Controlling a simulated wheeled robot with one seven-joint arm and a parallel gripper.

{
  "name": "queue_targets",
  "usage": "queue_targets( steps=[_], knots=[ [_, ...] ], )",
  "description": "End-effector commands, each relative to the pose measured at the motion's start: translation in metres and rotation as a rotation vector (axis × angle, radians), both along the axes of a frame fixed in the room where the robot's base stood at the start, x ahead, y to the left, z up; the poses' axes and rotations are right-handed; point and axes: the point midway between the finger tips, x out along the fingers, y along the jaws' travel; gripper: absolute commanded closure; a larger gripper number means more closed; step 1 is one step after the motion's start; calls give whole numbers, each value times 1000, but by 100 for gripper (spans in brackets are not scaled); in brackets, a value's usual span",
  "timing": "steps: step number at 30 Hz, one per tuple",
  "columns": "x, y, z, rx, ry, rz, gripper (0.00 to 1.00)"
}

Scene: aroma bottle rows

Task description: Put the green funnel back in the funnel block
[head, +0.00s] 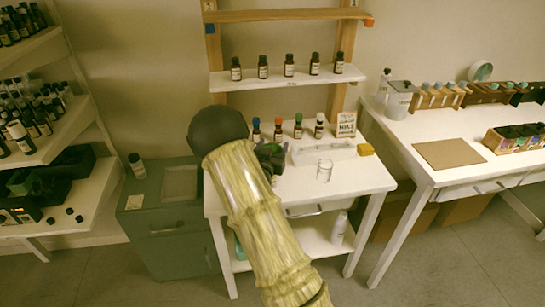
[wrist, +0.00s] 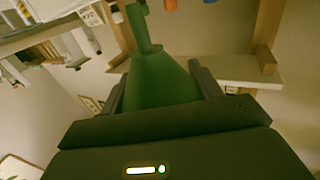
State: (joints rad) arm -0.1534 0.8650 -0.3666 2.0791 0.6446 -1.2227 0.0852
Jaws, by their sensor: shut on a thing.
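The green funnel (wrist: 158,80) is between the two fingers of my gripper (wrist: 155,88) in the wrist view, its wide cone toward the palm and its narrow stem pointing away. My gripper is shut on it. In the head view my gripper (head: 270,156) is a dark shape over the left part of the small white table (head: 285,190), largely hidden by my arm. The funnel cannot be made out clearly there. A long, low white block (head: 325,153) lies on the table to the right of my gripper; I cannot tell whether it is the funnel block.
Several bottles with coloured caps (head: 298,129) stand behind my gripper, near a small sign (head: 346,125). A clear glass (head: 324,171) and a yellow block (head: 365,149) are to the right. A shelf (head: 290,78) with a bottle row is above. The table's front right is clear.

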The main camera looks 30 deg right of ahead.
Motion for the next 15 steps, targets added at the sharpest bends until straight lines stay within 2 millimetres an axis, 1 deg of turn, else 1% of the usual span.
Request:
queue_targets(
  steps=[5,8,15],
  knots=[
    [0,0,0,1,-1,0,58],
    [0,0,-3,1,1,0,58],
    [0,0,-34,0,4,1,58]
  ],
)
